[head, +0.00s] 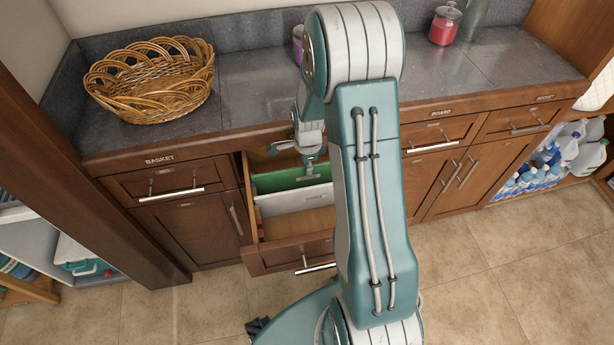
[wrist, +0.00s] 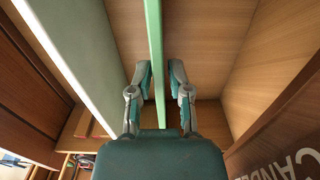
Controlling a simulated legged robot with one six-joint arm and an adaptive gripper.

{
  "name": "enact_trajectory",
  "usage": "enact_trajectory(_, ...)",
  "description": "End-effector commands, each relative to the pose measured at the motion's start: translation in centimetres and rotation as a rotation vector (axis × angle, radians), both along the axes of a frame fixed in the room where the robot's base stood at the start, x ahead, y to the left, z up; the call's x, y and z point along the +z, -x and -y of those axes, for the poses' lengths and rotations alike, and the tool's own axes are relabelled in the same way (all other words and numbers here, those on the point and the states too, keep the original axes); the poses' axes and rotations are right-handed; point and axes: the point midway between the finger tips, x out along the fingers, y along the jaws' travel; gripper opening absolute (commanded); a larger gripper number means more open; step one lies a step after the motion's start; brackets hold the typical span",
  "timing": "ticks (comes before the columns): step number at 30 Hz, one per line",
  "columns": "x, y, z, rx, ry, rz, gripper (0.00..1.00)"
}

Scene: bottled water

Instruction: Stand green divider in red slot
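The green divider (head: 285,178) stands upright in the open drawer, behind the white divider (head: 297,200). In the wrist view the green divider (wrist: 155,40) shows as a thin edge-on panel running between my two fingers. My gripper (wrist: 160,75) straddles it with one finger on each side. A narrow gap shows between the panel and the right finger, and the left finger sits very close to it. In the head view my gripper (head: 308,168) is pointed down into the drawer at the divider. A thin red strip (wrist: 95,137) shows in the wrist view; whether it is the slot I cannot tell.
The drawer front (head: 290,256) sticks out from the cabinet, and its wooden floor shows in front of the white divider. A wicker basket (head: 150,80) stands on the counter at left. A red candle jar (head: 444,25) stands at the back. Bottles fill a shelf at right.

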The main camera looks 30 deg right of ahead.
Motion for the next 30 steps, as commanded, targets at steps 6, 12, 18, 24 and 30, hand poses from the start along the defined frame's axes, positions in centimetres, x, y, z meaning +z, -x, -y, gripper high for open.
enact_trajectory(6, 0.0, 0.0, 0.0, 0.0, 0.0, 0.0, 0.0)
enact_trajectory(12, 0.6, 0.0, 0.0, 0.0, 0.0, 0.001, 0.0)
enact_trajectory(18, 1.5, -0.1, 0.0, 0.0, 0.001, 0.002, 0.0)
enact_trajectory(24, 2.3, -0.1, 0.0, 0.0, 0.001, 0.002, 0.0)
enact_trajectory(30, 3.2, 0.0, 0.0, 0.0, 0.0, 0.001, 0.0)
